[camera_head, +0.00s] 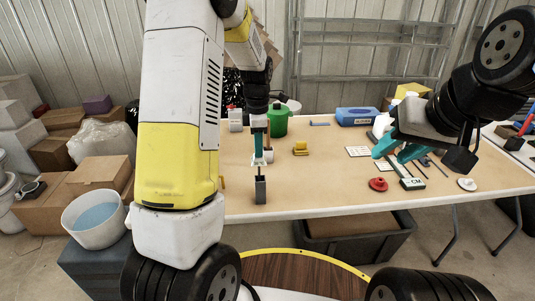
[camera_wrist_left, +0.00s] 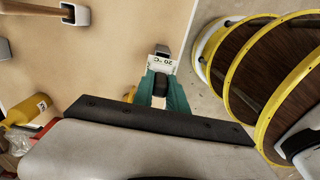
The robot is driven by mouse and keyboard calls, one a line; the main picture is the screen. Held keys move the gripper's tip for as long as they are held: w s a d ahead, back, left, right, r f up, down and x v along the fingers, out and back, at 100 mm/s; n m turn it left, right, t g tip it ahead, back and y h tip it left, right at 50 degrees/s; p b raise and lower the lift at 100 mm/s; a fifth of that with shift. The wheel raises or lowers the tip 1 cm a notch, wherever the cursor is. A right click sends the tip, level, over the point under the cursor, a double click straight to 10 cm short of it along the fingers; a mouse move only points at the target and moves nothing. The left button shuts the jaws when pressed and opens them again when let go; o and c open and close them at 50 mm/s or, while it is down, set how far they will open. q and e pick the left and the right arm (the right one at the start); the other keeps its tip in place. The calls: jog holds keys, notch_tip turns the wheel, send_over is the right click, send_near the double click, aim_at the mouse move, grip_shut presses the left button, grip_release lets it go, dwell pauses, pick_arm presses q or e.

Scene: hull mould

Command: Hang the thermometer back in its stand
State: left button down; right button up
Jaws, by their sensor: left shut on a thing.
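The thermometer (camera_head: 258,160) is a small white piece held upright in my left gripper (camera_head: 258,150), whose teal fingers are shut on it. In the left wrist view the white face of the thermometer (camera_wrist_left: 162,64) reads 20 °C and shows just past the teal fingertips (camera_wrist_left: 162,80). A dark grey, box-like stand (camera_head: 260,190) stands on the table near the front edge, straight below the thermometer. A thin dark part shows between the two; I cannot tell whether it enters the stand. My right gripper (camera_head: 394,158) is open and empty, above the right part of the table.
The table (camera_head: 310,185) is clear right of the stand. A dark bin (camera_head: 355,240) is below the front edge.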

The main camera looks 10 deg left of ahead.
aim_at(259, 164)
pick_arm(q)
jog(key=shift+f, duration=3.45)
jog(key=c, duration=1.3)
grip_release()
jog(key=shift+f, duration=0.1)
jog(key=shift+c, duration=0.2)
